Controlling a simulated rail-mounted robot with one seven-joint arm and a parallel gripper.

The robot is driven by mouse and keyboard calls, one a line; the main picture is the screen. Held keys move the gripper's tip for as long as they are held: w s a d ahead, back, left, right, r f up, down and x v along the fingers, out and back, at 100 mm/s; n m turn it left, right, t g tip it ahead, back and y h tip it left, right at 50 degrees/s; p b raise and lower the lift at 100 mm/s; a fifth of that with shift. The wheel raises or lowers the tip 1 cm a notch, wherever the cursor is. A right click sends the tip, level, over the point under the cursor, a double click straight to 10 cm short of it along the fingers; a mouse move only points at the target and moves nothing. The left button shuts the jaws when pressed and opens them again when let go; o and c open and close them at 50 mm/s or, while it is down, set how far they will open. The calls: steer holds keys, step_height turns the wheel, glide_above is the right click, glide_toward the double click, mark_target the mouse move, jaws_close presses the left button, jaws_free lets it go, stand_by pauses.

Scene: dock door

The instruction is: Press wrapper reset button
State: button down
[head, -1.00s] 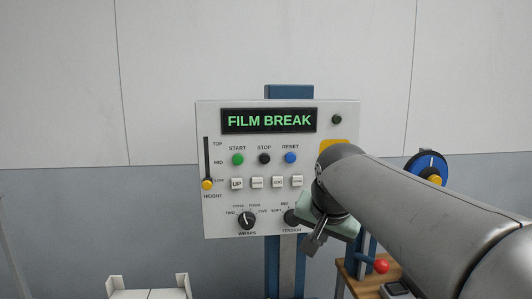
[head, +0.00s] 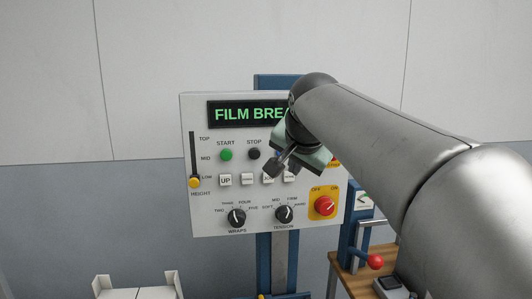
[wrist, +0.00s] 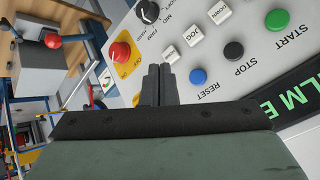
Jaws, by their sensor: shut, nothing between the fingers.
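The control panel (head: 205,215) shows FILM BREAK on its display (head: 235,112). The blue RESET button (wrist: 198,76) is plain in the wrist view, just right of my fingertips; in the head view my gripper mostly covers it. My gripper (head: 270,172) is shut and empty in front of the panel, over the row of white keys. Its closed fingers also show in the wrist view (wrist: 159,68), apart from the blue button. I cannot tell the gap from the fingertips to the panel face.
The black STOP button (head: 254,154) and green START button (head: 226,154) lie left of RESET. White keys (head: 225,180), a WRAPS knob (head: 236,218), a TENSION knob (head: 284,214) and a red knob (head: 324,206) on yellow sit lower. A wooden table (head: 348,278) stands at right.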

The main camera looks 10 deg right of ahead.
steer(key=w+p, duration=0.3)
steer(key=w, duration=0.5)
steer(key=shift+w+p, duration=0.15)
steer(key=shift+p, duration=0.2)
stand_by(1.7)
steer(key=shift+w, duration=0.4)
steer(key=shift+w+p, duration=0.45)
steer(key=shift+w, duration=0.05)
stand_by(0.6)
steer(key=shift+s, duration=0.15)
steer(key=shift+s+b, duration=0.55)
steer(key=shift+s, duration=0.2)
steer(key=shift+s, duration=0.15)
